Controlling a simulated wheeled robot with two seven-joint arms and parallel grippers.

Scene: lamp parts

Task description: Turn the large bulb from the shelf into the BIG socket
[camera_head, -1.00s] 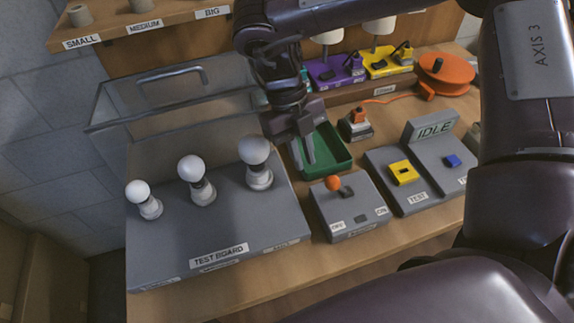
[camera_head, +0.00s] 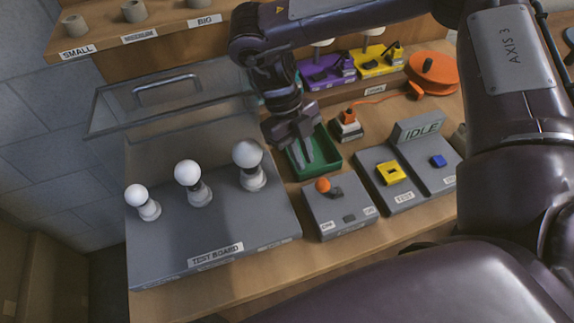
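The test board (camera_head: 160,255) is a grey block with three white bulbs standing upright on it in a row. The largest bulb (camera_head: 247,153) is at the right end, seated in its socket (camera_head: 253,180). No label beside that socket is readable. My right gripper (camera_head: 300,158) points down just right of the large bulb, apart from it, over the green tray's left side. Its two fingers are separate, with nothing visible between them. My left gripper is not in view. On the wooden shelf, the cup-like holder (camera_head: 198,4) above the BIG label is cut off by the picture's top edge.
A clear cover with a handle (camera_head: 167,86) stands behind the board. The green tray (camera_head: 330,172), a lever box (camera_head: 340,217) and the IDLE tester (camera_head: 418,130) stand to the right. Lamp bases (camera_head: 378,65) and an orange cord reel (camera_head: 433,68) are at the back.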

